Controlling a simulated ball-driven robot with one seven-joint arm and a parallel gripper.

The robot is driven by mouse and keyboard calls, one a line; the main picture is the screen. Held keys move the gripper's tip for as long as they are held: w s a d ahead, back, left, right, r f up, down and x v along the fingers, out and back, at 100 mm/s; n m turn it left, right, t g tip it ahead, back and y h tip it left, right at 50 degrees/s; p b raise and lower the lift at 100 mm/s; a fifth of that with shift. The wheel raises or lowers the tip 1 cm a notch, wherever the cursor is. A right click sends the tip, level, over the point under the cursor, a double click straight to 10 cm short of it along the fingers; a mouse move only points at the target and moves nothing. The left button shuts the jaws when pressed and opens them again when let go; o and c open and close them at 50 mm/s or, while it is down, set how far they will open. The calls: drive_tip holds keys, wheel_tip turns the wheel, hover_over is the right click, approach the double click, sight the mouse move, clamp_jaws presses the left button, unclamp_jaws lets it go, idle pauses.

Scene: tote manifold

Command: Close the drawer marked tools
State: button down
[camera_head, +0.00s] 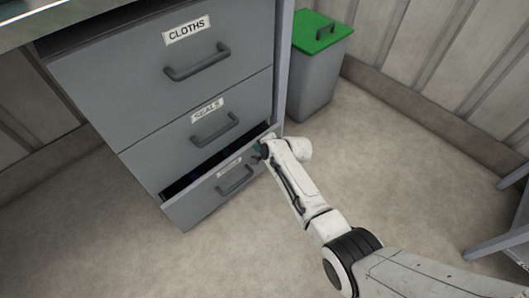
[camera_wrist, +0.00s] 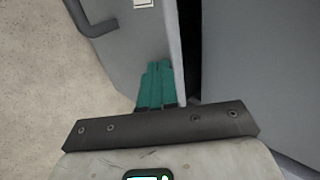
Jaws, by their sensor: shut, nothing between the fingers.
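The bottom drawer (camera_head: 212,185) of the grey cabinet is pulled partly out, with a dark gap above its front. Its small label (camera_head: 230,161) is too small to read in the head view. Its grey handle (camera_head: 235,181) faces outward. My gripper (camera_head: 258,151) is at the right end of this drawer's front, partly hidden by my wrist. In the wrist view its teal fingers (camera_wrist: 157,83) are together and empty, over the drawer front (camera_wrist: 135,45) close to its edge. The handle (camera_wrist: 92,20) is at upper left. I cannot tell whether the fingertips touch the front.
The drawers marked CLOTHS (camera_head: 170,80) and SEALS (camera_head: 208,112) above are shut. A grey bin with a green lid (camera_head: 320,32) stands right of the cabinet. Open floor (camera_head: 400,160) lies to the right; a grey frame (camera_head: 500,245) is at the right edge.

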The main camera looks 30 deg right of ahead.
drive_tip(key=shift+w+a, duration=0.25)
drive_tip(key=shift+w, duration=0.7)
drive_tip(key=shift+s, duration=0.1)
drive_tip(key=s+f+p+v, duration=0.1)
drive_tip(key=f+p+v, duration=0.1)
drive_tip(key=p+v, duration=0.6)
drive_tip(key=v, duration=0.5)
drive_tip(key=shift+s+d, duration=0.3)
drive_tip(key=shift+s, duration=0.05)
drive_tip(key=shift+s+f, duration=0.1)
